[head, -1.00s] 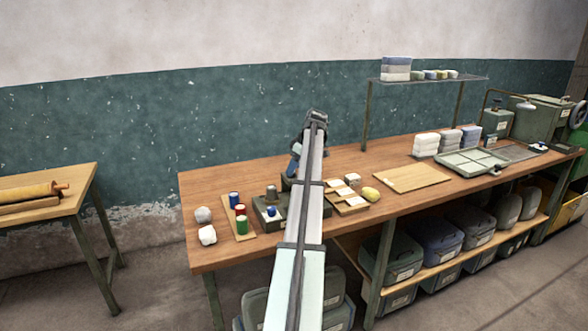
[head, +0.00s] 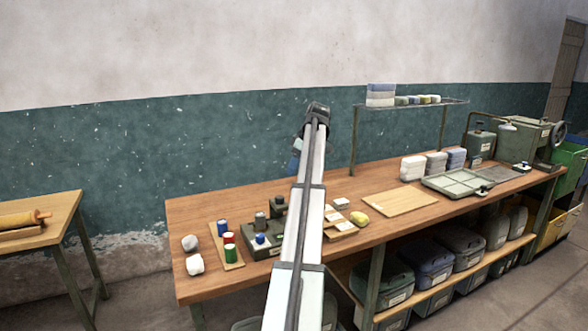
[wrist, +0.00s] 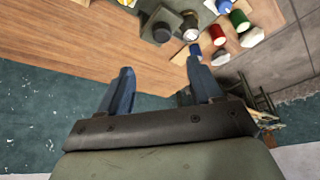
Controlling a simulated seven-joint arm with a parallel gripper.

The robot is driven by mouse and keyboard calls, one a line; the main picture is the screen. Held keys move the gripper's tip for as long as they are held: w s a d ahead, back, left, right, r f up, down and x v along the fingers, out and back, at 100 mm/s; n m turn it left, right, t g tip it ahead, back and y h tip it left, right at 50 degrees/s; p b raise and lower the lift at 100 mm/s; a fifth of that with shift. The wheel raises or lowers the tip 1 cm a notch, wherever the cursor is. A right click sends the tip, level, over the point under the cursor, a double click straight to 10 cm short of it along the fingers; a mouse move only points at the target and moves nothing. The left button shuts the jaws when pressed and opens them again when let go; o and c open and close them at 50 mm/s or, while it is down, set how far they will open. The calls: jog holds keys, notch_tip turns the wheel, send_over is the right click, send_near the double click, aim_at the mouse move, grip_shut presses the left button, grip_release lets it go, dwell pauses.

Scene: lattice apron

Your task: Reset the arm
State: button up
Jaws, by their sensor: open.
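My gripper (wrist: 160,68) shows in the wrist view with its two blue fingers spread wide and nothing between them. The wooden workbench (wrist: 95,40) is beyond the fingertips. In the head view my arm reaches up and away over the bench (head: 200,285). The blue part of my gripper (head: 295,158) just shows left of the arm, above the bench's back edge; the rest is hidden behind the arm.
Several red, blue and green spools (head: 230,252) stand on a small board at the bench's left. A dark green device (head: 262,243), pale lumps (head: 195,265), a yellow lump (head: 359,219) and a flat board (head: 400,201) lie along it. A raised shelf (head: 440,103) stands behind, right.

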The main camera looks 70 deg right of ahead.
dwell(0.4)
